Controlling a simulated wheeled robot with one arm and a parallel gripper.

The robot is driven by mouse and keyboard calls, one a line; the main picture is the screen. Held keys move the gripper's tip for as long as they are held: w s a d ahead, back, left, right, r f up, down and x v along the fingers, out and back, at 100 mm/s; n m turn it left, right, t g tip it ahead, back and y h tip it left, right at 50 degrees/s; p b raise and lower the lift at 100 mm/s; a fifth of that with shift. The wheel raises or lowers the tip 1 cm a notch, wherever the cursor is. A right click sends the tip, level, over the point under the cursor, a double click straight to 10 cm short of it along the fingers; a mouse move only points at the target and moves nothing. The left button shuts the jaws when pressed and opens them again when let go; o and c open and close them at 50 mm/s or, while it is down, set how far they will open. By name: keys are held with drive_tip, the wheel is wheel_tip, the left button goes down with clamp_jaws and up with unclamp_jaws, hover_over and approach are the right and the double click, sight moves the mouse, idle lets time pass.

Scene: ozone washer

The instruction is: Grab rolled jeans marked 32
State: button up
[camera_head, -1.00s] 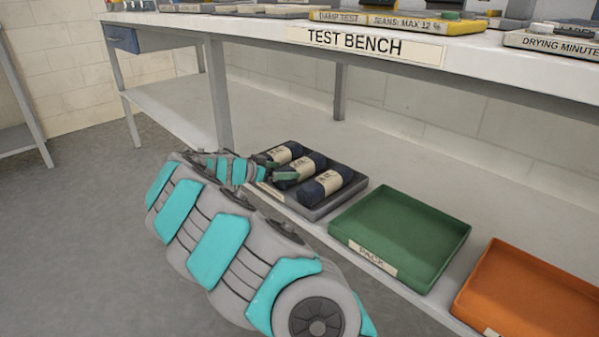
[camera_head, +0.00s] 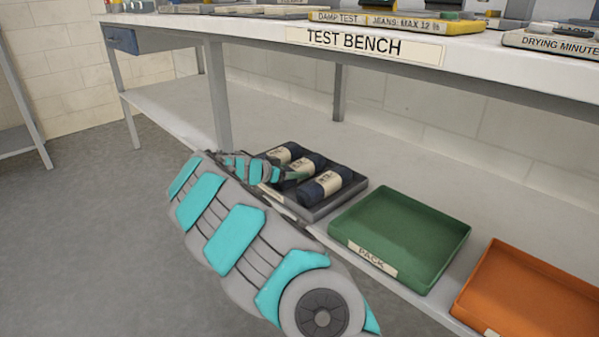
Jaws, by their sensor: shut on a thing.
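Three dark blue rolled jeans with pale paper bands lie side by side in a grey tray (camera_head: 318,212) on the lower shelf. The right roll (camera_head: 328,185) is in clear view, the middle roll (camera_head: 308,165) is partly covered, and the left roll (camera_head: 284,153) is at the back. The numbers on the bands are too small to read. My gripper (camera_head: 288,177) is at the tray, shut on the middle roll as far as I can see. My arm hides part of the tray's left side.
A green tray (camera_head: 440,222) marked PACK stands right of the grey tray. An orange tray (camera_head: 535,290) is further right. The bench top (camera_head: 480,52) with its TEST BENCH label (camera_head: 365,45) overhangs the shelf. A bench leg (camera_head: 219,95) stands behind my arm.

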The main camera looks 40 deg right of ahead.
clamp_jaws()
drive_tip(key=shift+r, duration=0.1)
idle(0.3)
